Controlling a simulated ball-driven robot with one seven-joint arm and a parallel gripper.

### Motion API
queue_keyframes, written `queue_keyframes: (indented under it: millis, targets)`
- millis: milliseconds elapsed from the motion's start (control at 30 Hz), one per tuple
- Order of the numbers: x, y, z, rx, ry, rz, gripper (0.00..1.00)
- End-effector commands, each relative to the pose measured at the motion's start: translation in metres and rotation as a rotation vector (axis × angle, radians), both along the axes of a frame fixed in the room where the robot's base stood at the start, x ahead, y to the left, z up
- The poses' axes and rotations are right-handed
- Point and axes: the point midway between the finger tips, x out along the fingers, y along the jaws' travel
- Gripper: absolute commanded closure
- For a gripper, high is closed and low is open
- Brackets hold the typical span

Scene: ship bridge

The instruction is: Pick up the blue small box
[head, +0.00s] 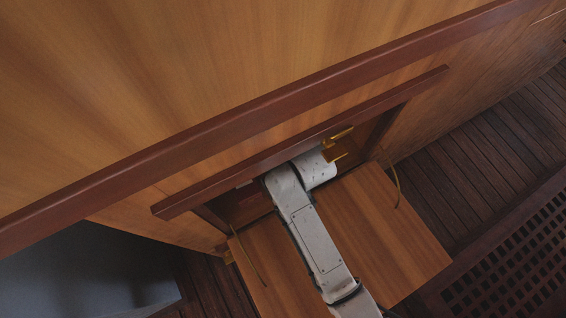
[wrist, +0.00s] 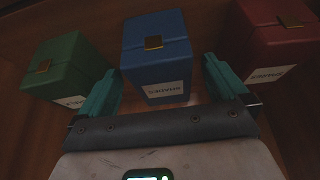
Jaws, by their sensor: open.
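The blue small box (wrist: 157,62) stands in the middle of the wrist view, with a gold clasp on its lid and a white label low on its front. My gripper (wrist: 162,85) is open, with its two teal fingers on the left and right of the box's lower front. I cannot tell whether either finger touches the box. In the head view my white arm reaches into a wooden cabinet (head: 310,139); the box and the fingers are hidden there.
A green box (wrist: 66,68) stands close on the left and a red box (wrist: 268,40) on the right, both with gold clasps and white labels.

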Motion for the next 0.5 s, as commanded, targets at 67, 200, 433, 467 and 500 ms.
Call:
queue_keyframes:
  millis: [67,200,433,467,500]
  targets:
    - [0.012,0.008,0.000,0.001,-0.003,0.001,0.00]
    - [0.021,0.015,-0.015,-0.002,0.002,0.000,0.00]
    - [0.027,0.019,-0.027,0.001,-0.001,0.000,0.00]
    - [0.027,0.019,-0.027,0.001,-0.001,0.000,0.00]
    - [0.027,0.018,-0.027,0.001,-0.001,0.000,0.00]
